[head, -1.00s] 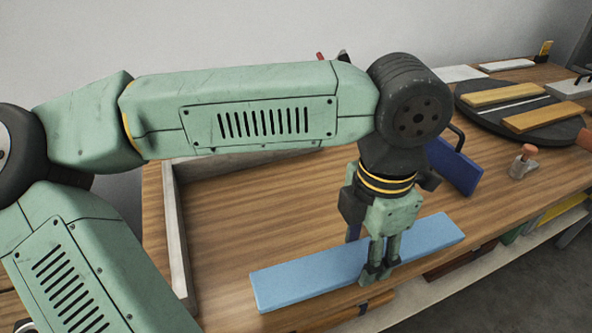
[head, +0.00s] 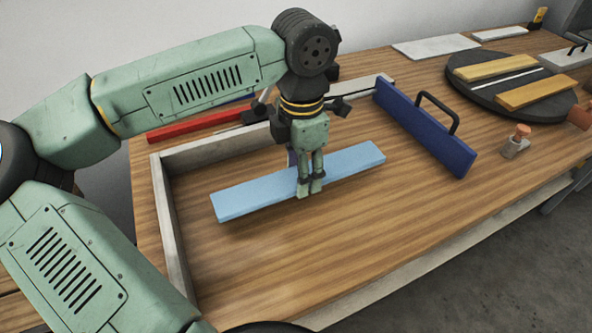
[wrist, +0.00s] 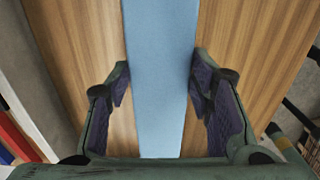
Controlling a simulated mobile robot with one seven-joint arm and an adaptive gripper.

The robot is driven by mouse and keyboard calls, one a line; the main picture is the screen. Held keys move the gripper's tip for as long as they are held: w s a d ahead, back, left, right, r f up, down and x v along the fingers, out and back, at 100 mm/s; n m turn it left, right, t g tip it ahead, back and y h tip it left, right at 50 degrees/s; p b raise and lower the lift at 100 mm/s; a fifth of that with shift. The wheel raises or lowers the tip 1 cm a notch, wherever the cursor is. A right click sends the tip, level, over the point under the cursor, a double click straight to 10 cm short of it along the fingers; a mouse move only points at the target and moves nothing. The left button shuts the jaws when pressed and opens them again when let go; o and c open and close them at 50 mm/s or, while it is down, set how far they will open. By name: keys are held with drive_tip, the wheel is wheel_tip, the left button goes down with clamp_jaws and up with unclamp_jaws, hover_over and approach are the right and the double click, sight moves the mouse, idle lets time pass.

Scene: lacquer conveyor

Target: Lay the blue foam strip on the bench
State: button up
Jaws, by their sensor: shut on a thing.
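The light blue foam strip (head: 350,165) is level and held crosswise in my gripper (head: 310,190), over the wooden bench (head: 400,222). My gripper points down and is shut on the strip near its middle. In the wrist view the strip (wrist: 160,80) runs up the picture between the two fingers (wrist: 160,95), with bench wood on both sides. It looks a little above the bench, but the exact gap is hard to tell.
A pale raised edging (head: 172,225) borders the bench at left and back. A dark blue board with a black handle (head: 425,125) stands to the right. A red strip (head: 195,126) lies behind. A round black turntable (head: 470,92) holds yellow strips. The bench's front middle is clear.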

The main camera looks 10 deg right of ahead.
sight(296, 170)
drive_tip(key=shift+w, duration=0.35)
drive_tip(key=f, duration=0.1)
drive_tip(key=w+f+p, duration=0.1)
drive_tip(key=shift+a+f, duration=0.2)
drive_tip(key=shift+f, duration=0.7)
drive_tip(key=shift+f, duration=0.2)
drive_tip(key=o, duration=0.8)
drive_tip(key=shift+o, duration=0.2)
drive_tip(key=shift+r, duration=0.15)
